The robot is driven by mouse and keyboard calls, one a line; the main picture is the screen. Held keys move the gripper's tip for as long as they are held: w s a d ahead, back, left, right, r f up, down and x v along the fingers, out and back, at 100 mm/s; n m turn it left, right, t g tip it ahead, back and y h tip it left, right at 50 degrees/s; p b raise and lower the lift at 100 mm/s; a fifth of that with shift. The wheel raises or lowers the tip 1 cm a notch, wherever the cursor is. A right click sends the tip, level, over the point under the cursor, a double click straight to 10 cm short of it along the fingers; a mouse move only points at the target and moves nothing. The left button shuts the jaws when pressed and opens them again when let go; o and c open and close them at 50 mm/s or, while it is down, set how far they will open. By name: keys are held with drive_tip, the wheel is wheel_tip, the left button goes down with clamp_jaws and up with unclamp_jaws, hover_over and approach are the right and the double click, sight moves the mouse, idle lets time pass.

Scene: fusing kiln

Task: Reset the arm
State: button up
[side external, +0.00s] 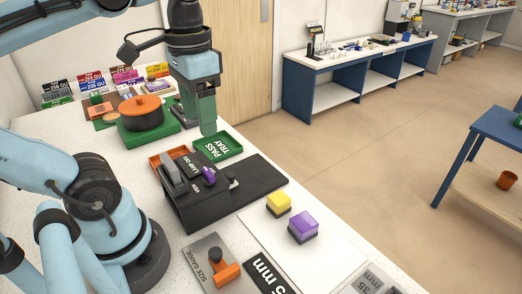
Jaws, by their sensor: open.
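My gripper (198,118) hangs pointing down at the upper middle of the side external view, over the back of the white worktop. Its jaws are open, and I see nothing held between them. The green pass tray (232,143) is just below and to the right of the gripper in the picture; its visible floor bears only lettering. The exact height of the fingertips above the worktop is hard to tell. My arm reaches in from the left and partly hides the worktop.
A black fixture (255,183) with a purple piece (209,176) stands front of the tray. A yellow block (278,203) and purple block (303,227) sit on a white sheet. An orange-lidded pot (142,112) is left of the gripper. A size gauge (205,255) lies in front.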

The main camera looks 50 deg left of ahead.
drive_tip(key=w+d+f+t, duration=0.1)
drive_tip(key=w+f+t, duration=0.6)
drive_tip(key=w+f, duration=0.2)
drive_tip(key=shift+d+f, duration=0.2)
drive_tip(key=shift+d, duration=0.1)
drive_tip(key=shift+w, duration=0.1)
